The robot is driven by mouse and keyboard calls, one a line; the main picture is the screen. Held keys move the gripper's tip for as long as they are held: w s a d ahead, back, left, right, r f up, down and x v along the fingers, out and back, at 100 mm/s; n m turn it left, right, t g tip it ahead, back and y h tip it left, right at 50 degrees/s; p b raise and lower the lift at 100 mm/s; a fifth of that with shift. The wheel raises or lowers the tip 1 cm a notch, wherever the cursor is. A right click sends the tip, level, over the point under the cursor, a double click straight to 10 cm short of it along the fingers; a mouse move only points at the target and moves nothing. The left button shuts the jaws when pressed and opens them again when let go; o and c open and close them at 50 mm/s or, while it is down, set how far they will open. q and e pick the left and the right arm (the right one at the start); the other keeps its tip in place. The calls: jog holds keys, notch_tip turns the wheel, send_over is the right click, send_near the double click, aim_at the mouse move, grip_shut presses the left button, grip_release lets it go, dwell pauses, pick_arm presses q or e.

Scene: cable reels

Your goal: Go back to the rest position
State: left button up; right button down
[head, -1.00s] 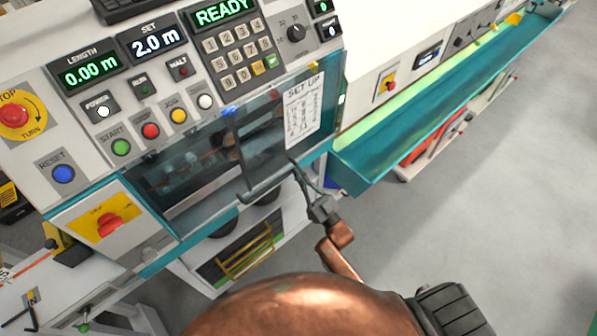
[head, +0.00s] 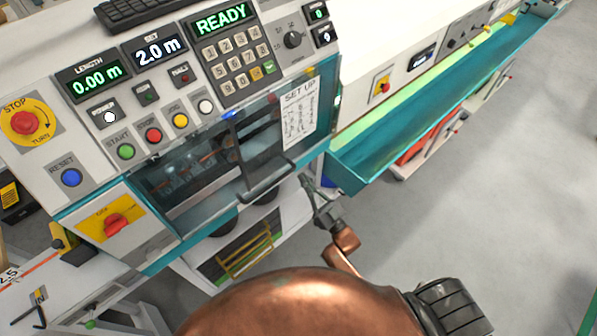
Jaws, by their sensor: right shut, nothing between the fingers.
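My right gripper (head: 308,186) is small in the head view, at the end of my copper-coloured right arm. Its fingers are shut and empty. It is just below and right of the dark handle (head: 268,188) of the clear guard on the machine's front, with a small gap in the picture. My left gripper is not in view.
The cable machine's panel reads READY (head: 222,17), 0.00 m and 2.0 m. A teal trough (head: 420,130) runs off to the upper right. A white bench with a ruler (head: 30,268) is at lower left. Grey floor (head: 500,170) at right is clear.

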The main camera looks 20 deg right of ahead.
jog(key=v, duration=0.5)
jog(key=shift+s+d+f+b, duration=0.1)
jog(key=shift+s+d+b, duration=0.1)
jog(key=shift+s+b, duration=0.15)
notch_tip(320, 180, down, 20)
jog(key=d+m+g+h, duration=0.2)
jog(key=d+g+h, duration=0.1)
jog(key=g+h, duration=0.15)
jog(key=s+d+f+g+h, duration=0.1)
jog(key=s+d+f+g, duration=0.3)
jog(key=f, duration=0.7)
jog(key=s+a+f+g+h, duration=0.1)
jog(key=s+f+g, duration=0.2)
jog(key=s+f, duration=0.5)
jog(key=s+d+f+g, duration=0.1)
jog(key=s+f+g, duration=0.2)
jog(key=s+f, duration=0.4)
jog(key=s+d+f+g+h, duration=0.1)
jog(key=s+f+g, duration=0.3)
jog(key=s, duration=1.1)
jog(key=s+d+f+g+h, duration=0.1)
jog(key=s+f+g, duration=0.2)
jog(key=s+f, duration=0.7)
jog(key=shift+s+d+f+m, duration=0.15)
jog(key=shift+s+d+m, duration=0.2)
jog(key=shift+s, duration=0.6)
jog(key=shift+g, duration=0.25)
